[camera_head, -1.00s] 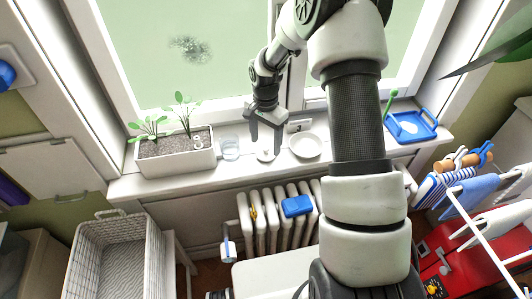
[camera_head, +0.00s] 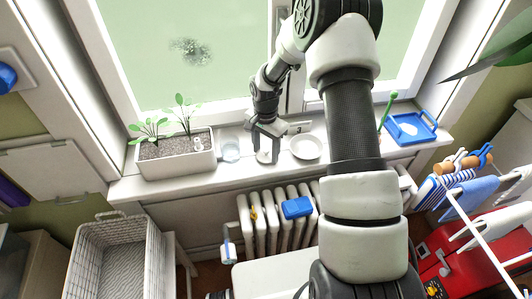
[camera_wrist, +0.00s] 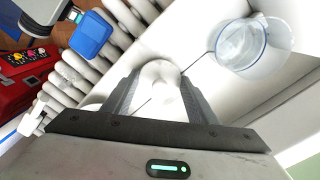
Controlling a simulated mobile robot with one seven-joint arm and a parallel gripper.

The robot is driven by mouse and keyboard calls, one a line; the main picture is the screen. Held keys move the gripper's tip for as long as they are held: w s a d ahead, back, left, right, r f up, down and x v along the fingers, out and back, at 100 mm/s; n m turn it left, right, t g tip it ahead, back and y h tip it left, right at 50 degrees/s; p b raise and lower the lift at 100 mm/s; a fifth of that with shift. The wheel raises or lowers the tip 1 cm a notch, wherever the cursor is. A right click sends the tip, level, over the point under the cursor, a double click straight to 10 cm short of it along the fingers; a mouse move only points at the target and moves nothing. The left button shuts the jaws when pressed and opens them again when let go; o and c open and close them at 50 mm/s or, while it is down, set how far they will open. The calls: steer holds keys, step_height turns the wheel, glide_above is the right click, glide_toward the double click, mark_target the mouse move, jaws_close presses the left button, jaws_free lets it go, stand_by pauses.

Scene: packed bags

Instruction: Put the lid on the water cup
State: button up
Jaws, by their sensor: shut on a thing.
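The water cup (camera_head: 231,151) is a clear glass standing upright and open on the windowsill, just right of the planter; it also shows in the wrist view (camera_wrist: 240,46). The lid is a small round white piece right of the cup; it shows between my fingers in the wrist view (camera_wrist: 158,76). My gripper (camera_head: 265,154) is down at the sill, shut on the lid with a finger on each side. The lid appears to be at sill level. My fingers hide part of it in the head view.
A planter (camera_head: 176,166) with seedlings stands left of the cup. A white bowl (camera_head: 306,148) stands close to the right of my gripper. A blue tray (camera_head: 411,127) lies farther right. The sill's front edge drops to a radiator (camera_head: 268,218).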

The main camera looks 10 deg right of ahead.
steer(key=r, duration=0.9)
steer(key=shift+w+a+r, duration=0.15)
steer(key=shift+a+r, duration=0.05)
steer(key=shift+a, duration=0.2)
steer(key=w+a+r+b, duration=0.2)
steer(key=a+r, duration=0.2)
steer(key=a, duration=0.7)
steer(key=shift+w+d+f+b, duration=0.1)
steer(key=shift+f+b, duration=0.8)
steer(key=shift+f, duration=0.3)
steer(key=shift+w+f+b, duration=0.1)
steer(key=shift+f+b, duration=0.75)
steer(key=shift+f, duration=0.3)
steer(key=shift+f+b, duration=0.55)
steer(key=shift+f, duration=0.5)
steer(key=o, duration=1.3)
